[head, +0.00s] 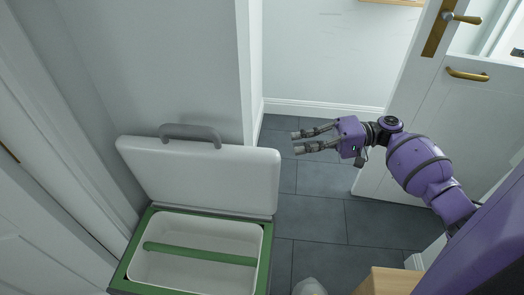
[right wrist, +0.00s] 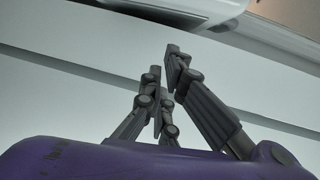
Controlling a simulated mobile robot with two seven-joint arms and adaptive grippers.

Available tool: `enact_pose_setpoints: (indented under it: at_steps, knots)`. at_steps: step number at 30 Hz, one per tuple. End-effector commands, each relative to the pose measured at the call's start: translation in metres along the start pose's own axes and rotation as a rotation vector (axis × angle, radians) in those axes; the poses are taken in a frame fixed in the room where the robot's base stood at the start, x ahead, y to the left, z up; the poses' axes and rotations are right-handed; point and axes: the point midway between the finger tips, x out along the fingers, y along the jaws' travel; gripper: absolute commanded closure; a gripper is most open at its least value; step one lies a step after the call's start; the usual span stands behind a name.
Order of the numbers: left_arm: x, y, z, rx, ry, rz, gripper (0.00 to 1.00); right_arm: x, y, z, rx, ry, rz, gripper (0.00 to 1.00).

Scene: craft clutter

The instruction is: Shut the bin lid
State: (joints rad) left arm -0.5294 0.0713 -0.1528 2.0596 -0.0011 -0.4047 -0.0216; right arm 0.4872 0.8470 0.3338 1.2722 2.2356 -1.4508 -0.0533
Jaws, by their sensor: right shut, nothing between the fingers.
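The bin (head: 190,280) stands at the lower left of the head view, with a green rim and a white inside crossed by a green bar. Its white lid (head: 200,175) is open, standing up and leaning back at the far side. A grey handle (head: 190,133) sits along the lid's upper edge. My right gripper (head: 299,143) is up and to the right of the lid, apart from it, with fingers pointing left. It is shut and empty; its fingers also show in the right wrist view (right wrist: 165,65). My left gripper is not in view.
A wall corner (head: 245,80) rises behind the lid. A white door (head: 410,110) with brass handles stands open at the right. A wooden-topped piece (head: 388,280) is at the bottom right.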

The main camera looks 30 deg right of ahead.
Motion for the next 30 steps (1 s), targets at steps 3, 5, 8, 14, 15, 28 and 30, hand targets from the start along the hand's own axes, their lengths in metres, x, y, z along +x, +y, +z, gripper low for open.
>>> enact_pose_setpoints:
  at_steps: [3,5,8,14,15,28,30]
  knots:
    - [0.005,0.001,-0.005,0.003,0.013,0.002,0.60,-0.006,-0.031,-0.012,-0.026,-0.013,-0.079,1.00]
    - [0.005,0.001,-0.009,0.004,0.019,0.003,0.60,-0.006,-0.039,-0.014,-0.032,-0.016,-0.096,1.00]
    - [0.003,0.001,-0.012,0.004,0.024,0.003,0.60,0.003,-0.044,-0.014,-0.035,-0.018,-0.104,1.00]
    - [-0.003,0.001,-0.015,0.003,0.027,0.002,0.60,0.042,-0.049,-0.013,-0.035,-0.019,-0.103,1.00]
    - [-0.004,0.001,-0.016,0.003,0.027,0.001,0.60,0.051,-0.050,-0.013,-0.036,-0.018,-0.102,1.00]
    - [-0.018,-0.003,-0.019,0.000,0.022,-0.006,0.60,0.098,-0.052,0.019,-0.033,-0.014,-0.099,1.00]
    - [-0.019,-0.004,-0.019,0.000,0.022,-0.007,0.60,0.099,-0.051,0.024,-0.033,-0.015,-0.099,1.00]
